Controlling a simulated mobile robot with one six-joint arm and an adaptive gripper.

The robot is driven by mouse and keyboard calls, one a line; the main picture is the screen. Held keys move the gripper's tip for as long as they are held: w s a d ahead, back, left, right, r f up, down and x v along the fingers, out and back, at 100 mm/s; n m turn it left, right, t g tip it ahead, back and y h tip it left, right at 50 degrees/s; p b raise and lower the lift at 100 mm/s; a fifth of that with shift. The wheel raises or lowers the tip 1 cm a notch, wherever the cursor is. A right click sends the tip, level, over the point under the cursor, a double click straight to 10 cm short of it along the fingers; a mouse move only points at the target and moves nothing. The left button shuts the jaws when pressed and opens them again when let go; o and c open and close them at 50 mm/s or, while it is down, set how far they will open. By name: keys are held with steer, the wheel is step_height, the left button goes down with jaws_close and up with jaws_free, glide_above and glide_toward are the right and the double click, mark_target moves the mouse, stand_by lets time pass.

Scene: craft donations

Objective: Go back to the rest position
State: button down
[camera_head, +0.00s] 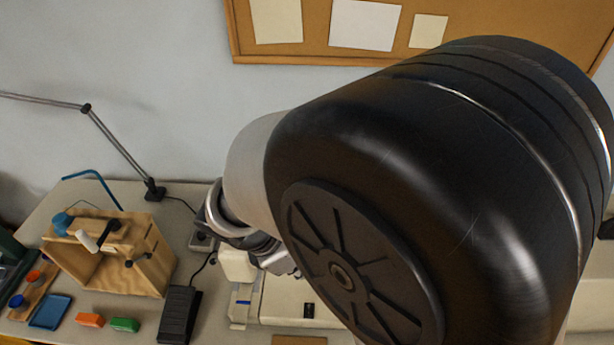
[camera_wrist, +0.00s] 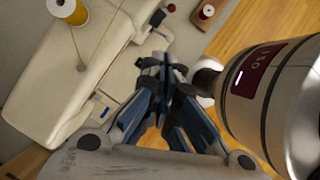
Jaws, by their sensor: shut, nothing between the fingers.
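My gripper (camera_wrist: 165,68) is in the middle of the wrist view, with its blue-grey fingers drawn together and nothing between them. It is above a cream sewing machine (camera_wrist: 75,75), apart from it as far as I can tell. In the head view my large dark arm joint fills the right half and hides most of the arm's end and much of the table.
A yellow thread spool (camera_wrist: 68,10) tops the machine.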

steer(key=shift+d, duration=0.1)
steer(key=s+d+r+m+t+y+b, duration=0.1)
steer(key=s+d+m, duration=0.4)
steer(key=m, duration=0.6)
steer(key=s+d+r+m+t+y+b, duration=0.1)
steer(key=s+d+r+m+y+b, duration=0.2)
steer(key=s+d+r+m+b, duration=0.3)
steer(key=d+m, duration=0.4)
steer(key=m, duration=0.1)
steer(key=shift+t+y, duration=0.3)
steer(key=shift+y, duration=0.1)
steer(key=shift+r, duration=0.1)
stand_by(0.5)
